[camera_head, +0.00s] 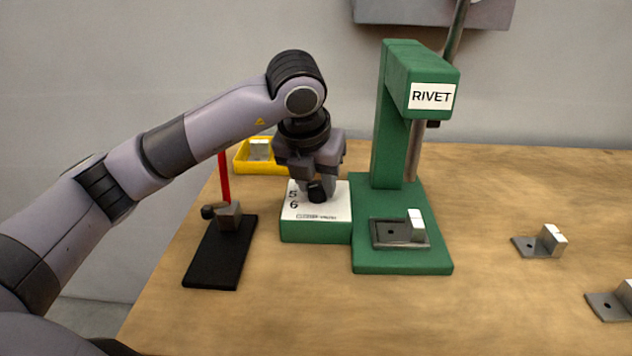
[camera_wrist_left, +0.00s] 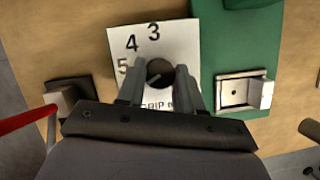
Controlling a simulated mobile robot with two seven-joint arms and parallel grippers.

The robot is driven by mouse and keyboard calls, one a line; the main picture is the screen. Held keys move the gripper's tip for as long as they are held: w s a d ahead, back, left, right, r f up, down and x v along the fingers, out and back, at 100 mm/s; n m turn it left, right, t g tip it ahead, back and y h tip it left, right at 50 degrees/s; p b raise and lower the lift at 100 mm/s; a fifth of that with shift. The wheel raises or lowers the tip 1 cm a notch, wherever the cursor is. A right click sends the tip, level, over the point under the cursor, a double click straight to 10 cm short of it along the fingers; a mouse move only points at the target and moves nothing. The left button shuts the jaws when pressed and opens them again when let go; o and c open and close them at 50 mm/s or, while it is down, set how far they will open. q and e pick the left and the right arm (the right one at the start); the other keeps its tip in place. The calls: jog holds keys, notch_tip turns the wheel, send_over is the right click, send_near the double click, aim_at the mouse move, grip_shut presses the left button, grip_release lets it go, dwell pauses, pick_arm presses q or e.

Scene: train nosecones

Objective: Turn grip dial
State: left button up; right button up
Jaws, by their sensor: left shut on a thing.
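The grip dial (camera_head: 317,191) is a dark round knob on top of a green box with a white, numbered face (camera_head: 330,214). My left gripper (camera_head: 315,188) points down over the box, and its fingers are shut on the dial. In the left wrist view the dial (camera_wrist_left: 159,73) sits between the two grey fingers. The numbers 3, 4 and 5 show around it, and part of the word GRIP shows below. The fingers hide part of the face. My right gripper is in neither view.
A green RIVET press (camera_head: 402,120) stands right beside the dial box, with a metal part (camera_head: 415,225) in its fixture. A black stand with a red lever (camera_head: 224,180) is at the left. A yellow tray (camera_head: 243,160) is behind. Loose metal brackets (camera_head: 540,243) lie at the right.

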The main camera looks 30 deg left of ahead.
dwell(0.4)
pick_arm(q)
jog(key=o, duration=1)
jog(key=shift+o, duration=0.2)
jog(key=shift+r, duration=0.1)
jog(key=v, duration=0.7)
